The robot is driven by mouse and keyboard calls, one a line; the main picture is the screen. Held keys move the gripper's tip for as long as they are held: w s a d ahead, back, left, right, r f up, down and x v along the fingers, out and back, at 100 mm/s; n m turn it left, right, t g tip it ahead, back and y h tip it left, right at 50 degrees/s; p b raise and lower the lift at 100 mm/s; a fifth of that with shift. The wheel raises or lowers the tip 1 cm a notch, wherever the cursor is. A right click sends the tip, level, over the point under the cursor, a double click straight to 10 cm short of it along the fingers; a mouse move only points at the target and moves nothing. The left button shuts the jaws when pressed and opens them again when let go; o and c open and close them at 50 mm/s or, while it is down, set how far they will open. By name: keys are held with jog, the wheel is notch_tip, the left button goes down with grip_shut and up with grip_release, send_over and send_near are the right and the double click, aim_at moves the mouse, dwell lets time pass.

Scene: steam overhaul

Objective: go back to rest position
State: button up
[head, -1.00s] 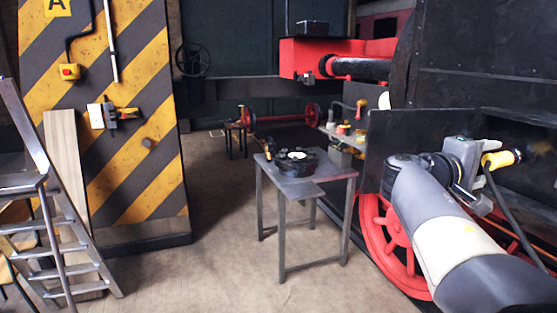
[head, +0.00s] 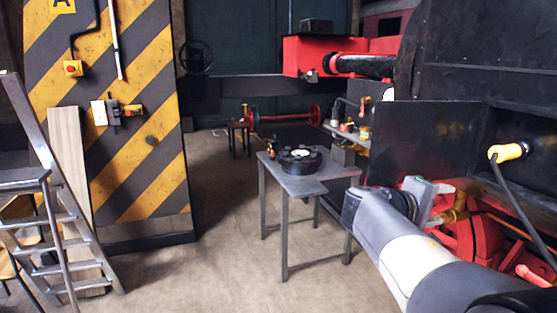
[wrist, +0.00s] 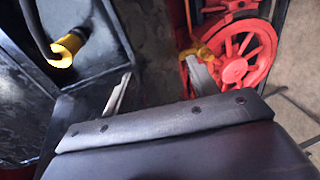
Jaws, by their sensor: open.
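My gripper (head: 443,203) is at the right of the head view, beside the black locomotive side and in front of red parts. In the wrist view, my gripper (wrist: 158,82) has its two pale fingers spread wide apart, with nothing held between them. A brass fitting (head: 458,203) shows just past the fingertips. It also appears beyond the right finger in the wrist view (wrist: 198,50); whether they touch I cannot tell. A yellow plug-like handle (head: 508,151) with a black cable sits on the dark panel, apart from my gripper. It also shows in the wrist view (wrist: 64,50).
A grey metal table (head: 290,184) bearing a round black part (head: 299,158) stands left of my arm. A red spoked wheel (wrist: 243,55) is near the gripper. A stepladder (head: 60,215) and striped panel (head: 155,170) stand left. The floor between is clear.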

jog(key=shift+y, duration=0.7)
jog(key=shift+w+a+f, duration=0.15)
jog(key=shift+w+f, duration=0.05)
jog(key=shift+f, duration=0.7)
jog(key=shift+w+a+f, duration=0.2)
jog(key=shift+f, duration=0.65)
jog(key=shift+w+a+f, duration=0.15)
jog(key=shift+w+f, duration=0.05)
jog(key=shift+f, duration=0.7)
